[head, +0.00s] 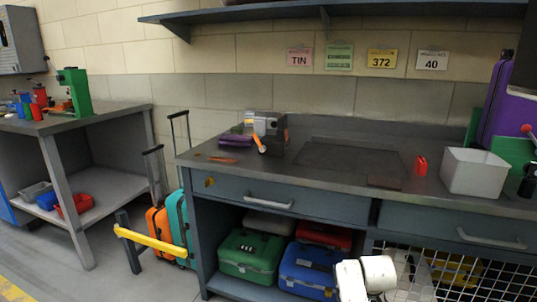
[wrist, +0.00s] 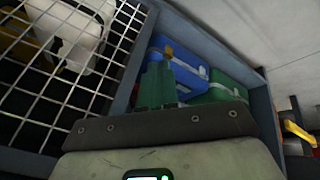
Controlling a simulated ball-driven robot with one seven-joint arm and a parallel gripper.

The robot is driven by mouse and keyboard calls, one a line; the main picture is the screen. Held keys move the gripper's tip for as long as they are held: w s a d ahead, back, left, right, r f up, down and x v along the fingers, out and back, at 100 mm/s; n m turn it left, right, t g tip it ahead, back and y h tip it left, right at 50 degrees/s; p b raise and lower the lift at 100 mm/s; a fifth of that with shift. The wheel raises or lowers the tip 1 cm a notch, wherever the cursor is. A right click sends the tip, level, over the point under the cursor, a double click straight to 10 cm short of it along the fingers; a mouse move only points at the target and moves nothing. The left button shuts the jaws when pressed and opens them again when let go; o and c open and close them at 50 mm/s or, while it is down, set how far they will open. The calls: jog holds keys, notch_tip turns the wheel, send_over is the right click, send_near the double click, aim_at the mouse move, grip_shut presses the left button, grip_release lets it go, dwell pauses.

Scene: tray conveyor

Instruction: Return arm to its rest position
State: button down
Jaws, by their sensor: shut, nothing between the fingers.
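My gripper (wrist: 157,84) shows in the wrist view as short green fingers close together beyond a dark bolted plate. It is shut and empty. In the wrist view it points toward the lower shelf of the workbench, with a blue case (wrist: 187,72) and a green case (wrist: 226,88) behind it. It touches nothing that I can see. In the head view only a white part of my arm shows at the bottom, in front of the shelf and the wire mesh; the gripper itself is not visible there.
The workbench (head: 345,158) holds a grey box (head: 473,172), a small red can (head: 421,165) and a machine (head: 268,130). Below are a green case (head: 252,255), a blue case (head: 310,270) and wire mesh (head: 465,277). A yellow barrier (head: 150,241) stands left, before suitcases (head: 177,230). Floor is open at lower left.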

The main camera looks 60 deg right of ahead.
jog(key=w+a+f+n+y, duration=0.1)
jog(key=w+a, duration=0.3)
jog(key=a, duration=0.3)
jog(key=w+a+n+t+y, duration=0.1)
jog(key=w+a+n, duration=0.1)
jog(key=w+a, duration=0.35)
jog(key=w+a+f+n+y, duration=0.1)
jog(key=w+a, duration=0.1)
jog(key=a, duration=0.6)
jog(key=s+a+n+y, duration=0.2)
jog(key=a+n, duration=0.2)
jog(key=a, duration=1.3)
notch_tip(320, 180, up, 28)
jog(key=p, duration=2.6)
jog(key=shift+s+a+f+g+p, duration=0.2)
jog(key=shift+a+g+p, duration=0.1)
jog(key=shift+g+p, duration=0.1)
